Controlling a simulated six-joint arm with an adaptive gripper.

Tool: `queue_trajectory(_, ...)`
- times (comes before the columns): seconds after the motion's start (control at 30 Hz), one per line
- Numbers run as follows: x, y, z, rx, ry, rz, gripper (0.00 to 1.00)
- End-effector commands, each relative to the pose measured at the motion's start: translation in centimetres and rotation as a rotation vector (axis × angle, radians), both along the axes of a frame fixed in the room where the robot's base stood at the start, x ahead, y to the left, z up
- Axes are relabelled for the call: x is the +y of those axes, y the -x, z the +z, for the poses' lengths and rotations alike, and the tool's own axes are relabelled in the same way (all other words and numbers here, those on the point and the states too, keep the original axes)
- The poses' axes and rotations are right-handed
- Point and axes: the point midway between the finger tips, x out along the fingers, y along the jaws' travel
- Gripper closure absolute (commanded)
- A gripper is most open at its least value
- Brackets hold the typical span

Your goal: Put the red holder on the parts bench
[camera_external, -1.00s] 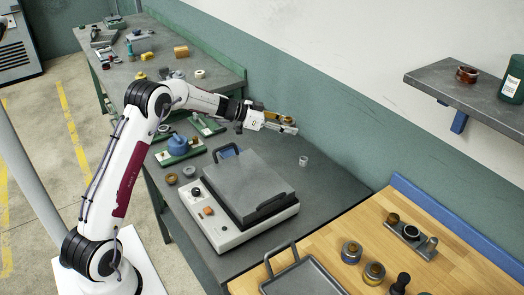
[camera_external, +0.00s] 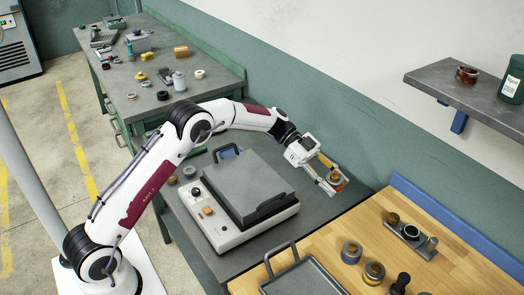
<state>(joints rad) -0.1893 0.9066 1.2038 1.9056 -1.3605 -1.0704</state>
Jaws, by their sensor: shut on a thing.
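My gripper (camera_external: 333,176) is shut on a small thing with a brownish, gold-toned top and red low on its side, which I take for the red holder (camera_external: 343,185). The fingers hide much of it. My gripper holds it above the right end of the grey bench, close to the wooden bench. Two worktops could be the parts bench: the wooden bench (camera_external: 455,262) at the lower right and the far grey-topped green bench (camera_external: 215,84) at the upper left. The picture does not tell me which.
A grinder-like machine (camera_external: 225,235) with a grey lid stands on the grey bench. The wooden bench carries a grey tray (camera_external: 303,280), a fixture with posts (camera_external: 412,236) and ring-shaped parts (camera_external: 351,252). A wall shelf (camera_external: 450,85) juts out at the upper right.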

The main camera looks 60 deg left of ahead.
Motion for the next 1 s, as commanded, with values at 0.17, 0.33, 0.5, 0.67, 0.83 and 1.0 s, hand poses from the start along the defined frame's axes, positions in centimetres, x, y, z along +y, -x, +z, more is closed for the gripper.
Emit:
queue_trajectory(0.17,-4.2,2.8,-0.7,-0.002,0.003,-0.168,1.0)
queue_trajectory(0.33,-6.4,4.9,-1.3,-0.002,0.002,-0.28,1.0)
queue_trajectory(0.5,-7.3,5.9,-1.6,-0.003,0.003,-0.33,1.0)
queue_trajectory(0.67,-7.4,6.0,-1.6,-0.004,0.003,-0.337,1.0)
queue_trajectory(0.83,-7.4,6.0,-1.6,-0.003,0.003,-0.336,1.0)
queue_trajectory(1.0,-7.4,6.0,-1.6,-0.003,0.003,-0.336,1.0)
